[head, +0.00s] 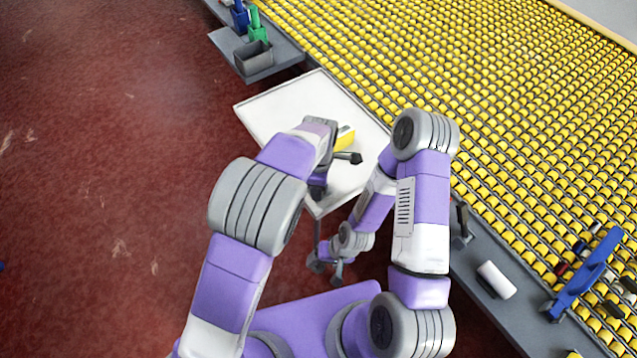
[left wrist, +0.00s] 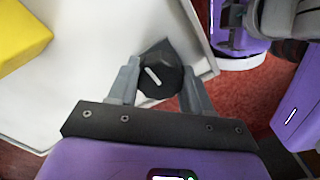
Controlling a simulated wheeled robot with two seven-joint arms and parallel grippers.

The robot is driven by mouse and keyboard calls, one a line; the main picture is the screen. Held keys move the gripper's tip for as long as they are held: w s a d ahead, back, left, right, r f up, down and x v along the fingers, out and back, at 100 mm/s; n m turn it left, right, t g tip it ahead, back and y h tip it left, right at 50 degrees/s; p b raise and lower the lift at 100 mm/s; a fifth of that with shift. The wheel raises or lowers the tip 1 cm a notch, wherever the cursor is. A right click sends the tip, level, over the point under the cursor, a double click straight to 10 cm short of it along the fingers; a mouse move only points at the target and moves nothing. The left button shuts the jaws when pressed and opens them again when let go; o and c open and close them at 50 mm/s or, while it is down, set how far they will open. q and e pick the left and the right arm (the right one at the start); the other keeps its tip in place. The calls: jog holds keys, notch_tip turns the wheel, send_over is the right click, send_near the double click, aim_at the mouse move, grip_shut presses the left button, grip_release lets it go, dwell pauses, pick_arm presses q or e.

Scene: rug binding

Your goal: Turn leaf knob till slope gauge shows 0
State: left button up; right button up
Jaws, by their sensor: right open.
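The white leaf (head: 285,107) is a flat panel beside the roller bed. A dark faceted knob (left wrist: 160,74) with a white mark line sits near the leaf's edge in the left wrist view. My left gripper (left wrist: 160,64) has a finger against each side of this knob and is shut on it. The white line runs slantwise in that view. A yellow block (head: 345,138) is on the leaf, partly behind my left arm; it also shows in the left wrist view (left wrist: 20,35). No gauge reading can be made out. My right gripper (head: 326,272) is open and empty, just off the leaf's near corner.
The bed of yellow rollers (head: 500,110) fills the right side. A grey bin (head: 254,58) and blue and green tools stand on a ledge at upper left. A white cylinder (head: 496,279) and blue bracket (head: 590,275) are at lower right. Red floor is clear at left.

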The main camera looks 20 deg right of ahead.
pick_arm(q)
jog(key=c, duration=0.5)
jog(key=shift+o, duration=0.2)
